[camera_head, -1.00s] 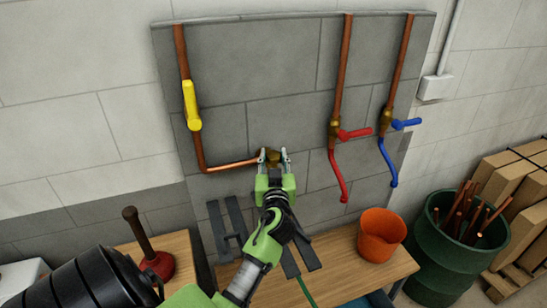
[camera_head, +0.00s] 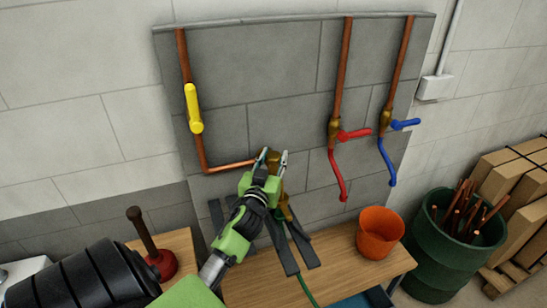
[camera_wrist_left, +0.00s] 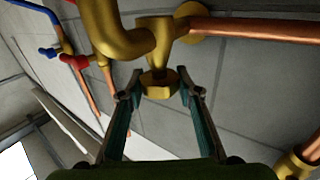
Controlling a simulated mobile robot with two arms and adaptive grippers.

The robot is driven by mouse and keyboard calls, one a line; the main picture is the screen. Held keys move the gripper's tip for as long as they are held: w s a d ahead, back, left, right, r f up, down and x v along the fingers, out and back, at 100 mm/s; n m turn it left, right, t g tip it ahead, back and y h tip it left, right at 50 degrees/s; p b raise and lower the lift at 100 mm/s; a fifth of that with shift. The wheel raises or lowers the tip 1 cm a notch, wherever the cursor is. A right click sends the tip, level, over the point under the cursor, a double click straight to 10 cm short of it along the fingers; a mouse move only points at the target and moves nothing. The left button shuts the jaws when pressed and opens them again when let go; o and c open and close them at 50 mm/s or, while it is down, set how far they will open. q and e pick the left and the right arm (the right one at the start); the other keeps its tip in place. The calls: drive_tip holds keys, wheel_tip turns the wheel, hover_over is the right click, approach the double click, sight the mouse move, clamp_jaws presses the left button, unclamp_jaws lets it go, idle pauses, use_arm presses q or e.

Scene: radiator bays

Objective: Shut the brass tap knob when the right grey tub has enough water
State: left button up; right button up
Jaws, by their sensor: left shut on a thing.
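My left gripper (camera_head: 273,157) is at the end of the copper pipe on the grey wall panel. Its two fingers are closed on the brass tap knob (camera_wrist_left: 158,84), one on each side. In the left wrist view the knob sits between the fingertips, below the brass tap body (camera_wrist_left: 153,32) and its curved spout (camera_wrist_left: 122,38). In the head view the gripper hides most of the tap; some brass (camera_head: 286,208) shows below it. I see no grey tub and no water. My right gripper is not in view.
A yellow lever (camera_head: 193,108) is at the left. Red (camera_head: 355,134) and blue (camera_head: 405,124) taps are at the right. An orange bucket (camera_head: 380,234) stands on the wooden bench (camera_head: 335,270), beside a green bin (camera_head: 450,255) of copper pipes. A plunger (camera_head: 150,245) stands at the left.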

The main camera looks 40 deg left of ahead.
use_arm(q)
drive_tip(key=o, duration=1)
drive_tip(key=shift+r, duration=0.1)
drive_tip(key=shift+o, duration=0.8)
drive_tip(key=shift+w+a+f, duration=0.1)
drive_tip(key=shift+w+f, duration=0.05)
drive_tip(key=shift+f, duration=0.05)
drive_tip(key=v, duration=1.2)
